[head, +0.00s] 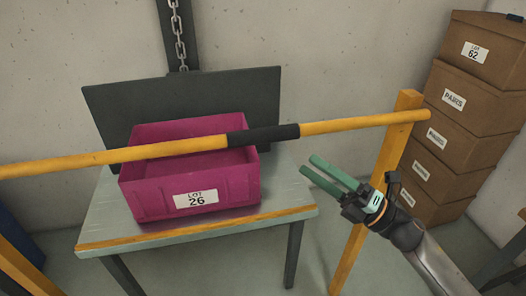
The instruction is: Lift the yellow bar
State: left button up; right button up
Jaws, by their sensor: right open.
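The yellow bar (340,124) runs across the view in front of a table, from the left edge to a yellow post (387,160) on the right. A black grip sleeve (263,135) covers its middle. My right gripper (312,168) has green fingers with a gap between them and nothing in it. It appears below the bar in the picture, right of the sleeve and left of the post, apart from the bar. My left gripper is not in view.
Behind the bar, a magenta crate labelled LOT 26 (150,200) stands on a table (100,215) with a dark back panel (105,105). A chain (179,40) hangs above. Stacked cardboard boxes (470,90) stand at the right. Bare floor shows between table and post.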

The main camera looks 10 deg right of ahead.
aim_at(264, 135)
jog(key=shift+n, duration=0.3)
jog(key=p+x, duration=0.1)
jog(key=x, duration=0.4)
jog(key=p+x, duration=0.1)
jog(key=x, duration=0.5)
jog(key=shift+a+r, duration=0.25)
jog(key=shift+r, duration=0.1)
jog(key=shift+w+a+r+p, duration=0.1)
jog(key=shift+w+a+p, duration=0.1)
jog(key=shift+a+p, duration=0.1)
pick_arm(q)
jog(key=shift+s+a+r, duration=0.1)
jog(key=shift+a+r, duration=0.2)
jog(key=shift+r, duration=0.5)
pick_arm(e)
grip_shut()
